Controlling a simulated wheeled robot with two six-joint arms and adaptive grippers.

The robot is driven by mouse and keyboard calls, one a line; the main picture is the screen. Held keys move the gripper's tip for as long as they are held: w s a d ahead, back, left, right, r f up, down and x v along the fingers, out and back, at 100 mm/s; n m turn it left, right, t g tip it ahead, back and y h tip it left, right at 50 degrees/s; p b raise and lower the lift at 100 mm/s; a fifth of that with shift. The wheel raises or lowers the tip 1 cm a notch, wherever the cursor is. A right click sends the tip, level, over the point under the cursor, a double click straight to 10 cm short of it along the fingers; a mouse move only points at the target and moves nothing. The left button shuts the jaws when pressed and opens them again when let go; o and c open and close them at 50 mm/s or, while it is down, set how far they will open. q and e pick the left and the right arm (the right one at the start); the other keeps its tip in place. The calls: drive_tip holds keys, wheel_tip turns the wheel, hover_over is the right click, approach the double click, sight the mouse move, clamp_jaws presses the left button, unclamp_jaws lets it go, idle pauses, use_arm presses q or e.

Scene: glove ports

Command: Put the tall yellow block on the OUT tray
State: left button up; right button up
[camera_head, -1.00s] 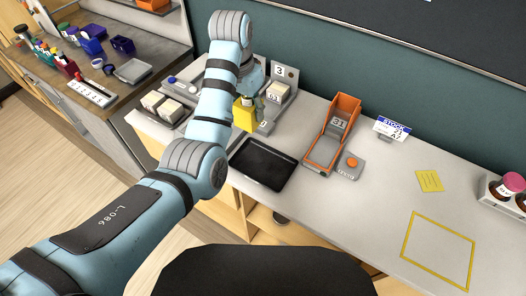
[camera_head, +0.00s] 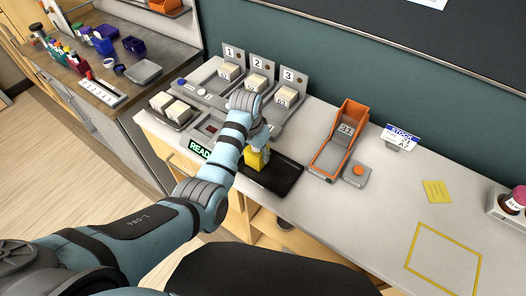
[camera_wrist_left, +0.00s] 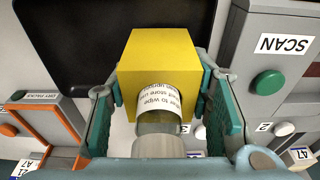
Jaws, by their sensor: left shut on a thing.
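The tall yellow block (camera_head: 255,160) is in my left gripper (camera_head: 262,146), at the left part of the black tray (camera_head: 287,180) on the bench. No OUT label is readable on this tray. In the left wrist view the yellow block (camera_wrist_left: 158,55) sits between the two teal fingers of the left gripper (camera_wrist_left: 160,112), which is shut on it. A grey cylinder with a white printed label (camera_wrist_left: 157,97) sticks out from the block toward the camera. The black tray (camera_wrist_left: 75,40) lies behind the block. I cannot tell whether the block touches it. My right gripper is not in view.
Numbered stations with pale blocks (camera_head: 257,83) stand behind the arm. An orange-sided chute (camera_head: 338,140) and a box with an orange button (camera_head: 358,171) stand right of the tray. A READY display (camera_head: 200,150) is left of it. Bench space farther right is mostly clear.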

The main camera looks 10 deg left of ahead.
use_arm(q)
drive_tip(key=shift+f, duration=0.15)
drive_tip(key=shift+f, duration=0.1)
drive_tip(key=o, duration=1.3)
